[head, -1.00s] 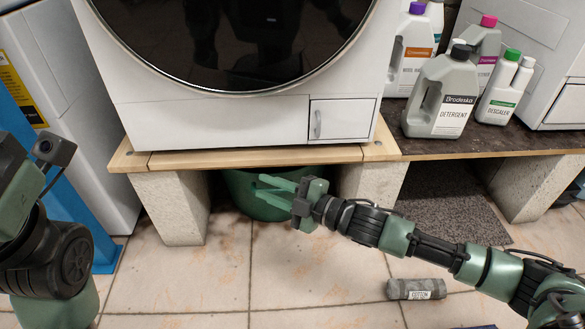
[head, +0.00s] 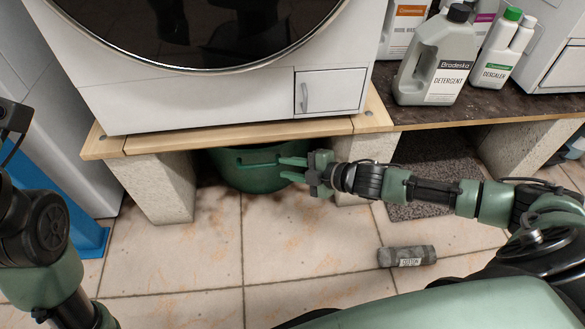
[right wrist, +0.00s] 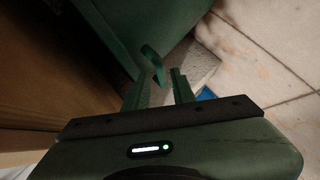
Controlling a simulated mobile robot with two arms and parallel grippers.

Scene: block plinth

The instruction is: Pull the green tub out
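The green tub (head: 240,176) stands on the floor under the wooden plinth top, between two stone blocks. Its upper part is in the plinth's shadow. My right gripper (head: 291,168) is at the tub's right front side, its fingers pointing left and apart. In the right wrist view, the tub (right wrist: 105,28) fills the upper left. A curved green piece, looking like the tub's handle (right wrist: 153,64), shows between the open fingertips of the right gripper (right wrist: 157,82); I cannot tell whether they touch it. Of my left arm only links show at the left edge; its gripper is out of view.
A white machine (head: 200,100) stands on the wooden top (head: 240,134). Stone blocks (head: 158,188) flank the tub. A dark roll (head: 407,256) lies on the tiles at right. Detergent bottles (head: 437,60) stand on the dark counter. Tiles in front of the tub are clear.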

